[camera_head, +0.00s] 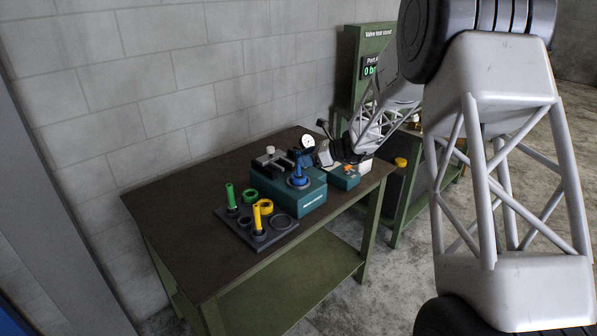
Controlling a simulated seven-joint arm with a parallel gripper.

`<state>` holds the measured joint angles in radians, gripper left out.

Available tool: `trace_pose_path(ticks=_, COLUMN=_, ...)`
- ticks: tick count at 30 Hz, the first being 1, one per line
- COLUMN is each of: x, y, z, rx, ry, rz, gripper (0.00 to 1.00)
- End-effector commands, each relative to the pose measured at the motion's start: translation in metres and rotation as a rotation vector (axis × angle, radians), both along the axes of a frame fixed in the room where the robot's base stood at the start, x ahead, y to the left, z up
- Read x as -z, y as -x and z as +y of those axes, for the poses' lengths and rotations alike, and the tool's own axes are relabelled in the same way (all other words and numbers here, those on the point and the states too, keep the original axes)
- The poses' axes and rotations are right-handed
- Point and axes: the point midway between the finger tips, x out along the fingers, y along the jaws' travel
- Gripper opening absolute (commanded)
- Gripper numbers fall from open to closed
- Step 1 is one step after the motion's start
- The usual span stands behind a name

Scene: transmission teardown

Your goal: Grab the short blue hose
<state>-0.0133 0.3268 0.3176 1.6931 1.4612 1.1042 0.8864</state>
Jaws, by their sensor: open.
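I cannot make out a short blue hose for certain. The only clear blue piece on the bench is an upright blue part (298,174) with a wide round base, on top of a teal box (301,203). I cannot tell whether it is a hose. My gripper (325,155) is small in this view, at the end of my arm over the back right of the bench. It is open, just right of the blue part and close to a round white dial gauge (308,141). Its fingertips are hard to make out, and I see nothing held.
A dark tray (282,237) with green and yellow cylinders and rings sits at the bench's front. A smaller teal box (344,179) stands right of the large one. A green test stand (371,48) is behind. The bench's left side (180,205) is clear.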

Motion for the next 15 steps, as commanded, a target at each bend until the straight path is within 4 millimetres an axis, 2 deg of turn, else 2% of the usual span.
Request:
trace_pose_path(ticks=5, x=0.004, y=-0.001, z=0.005, rx=-0.001, ry=0.001, rz=0.001, gripper=0.47)
trace_pose_path(ticks=15, x=0.019, y=-0.010, z=0.037, rx=-0.001, ry=0.000, rz=-0.001, gripper=0.47)
